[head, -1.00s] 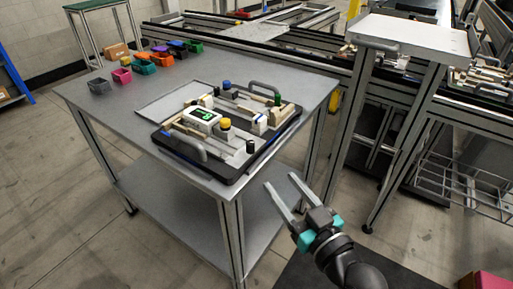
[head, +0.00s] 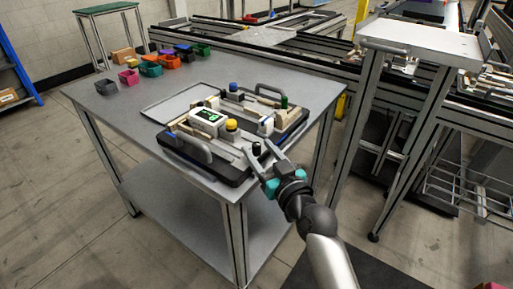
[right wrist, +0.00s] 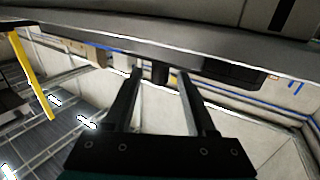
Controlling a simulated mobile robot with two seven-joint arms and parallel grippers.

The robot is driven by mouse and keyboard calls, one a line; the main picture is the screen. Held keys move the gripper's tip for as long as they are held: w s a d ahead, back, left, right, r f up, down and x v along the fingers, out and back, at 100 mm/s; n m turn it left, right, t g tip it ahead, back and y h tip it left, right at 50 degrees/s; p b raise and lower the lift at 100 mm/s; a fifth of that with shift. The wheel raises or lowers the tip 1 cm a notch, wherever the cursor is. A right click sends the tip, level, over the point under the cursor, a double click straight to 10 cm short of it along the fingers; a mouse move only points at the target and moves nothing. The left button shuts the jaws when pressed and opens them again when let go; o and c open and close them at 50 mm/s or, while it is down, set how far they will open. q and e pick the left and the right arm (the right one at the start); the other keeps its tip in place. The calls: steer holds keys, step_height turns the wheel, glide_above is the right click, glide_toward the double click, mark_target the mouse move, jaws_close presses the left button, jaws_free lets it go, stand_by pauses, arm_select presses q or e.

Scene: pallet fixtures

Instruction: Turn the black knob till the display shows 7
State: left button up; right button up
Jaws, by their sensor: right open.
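The black knob (head: 256,149) is a small dark cylinder at the near right part of the pallet fixture (head: 231,179) on the table. The display (head: 208,116) is a white box with green figures on a dark screen, too small to read surely. My right gripper (head: 258,146) is open, its two fingers reaching to either side of the black knob. In the right wrist view, the dark knob (right wrist: 160,74) shows between the open fingertips (right wrist: 159,76); whether they touch it I cannot tell. My left gripper is not in view.
A yellow knob (head: 231,125), a blue knob (head: 233,87) and a green post (head: 284,102) stand on the fixture. Grey handles (head: 195,149) rise at its edges. Several coloured bins (head: 150,68) sit at the table's far left.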

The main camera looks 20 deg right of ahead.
steer(key=shift+w+a, duration=0.15)
steer(key=shift+w, duration=0.9)
steer(key=shift+c, duration=0.2)
jaws_close()
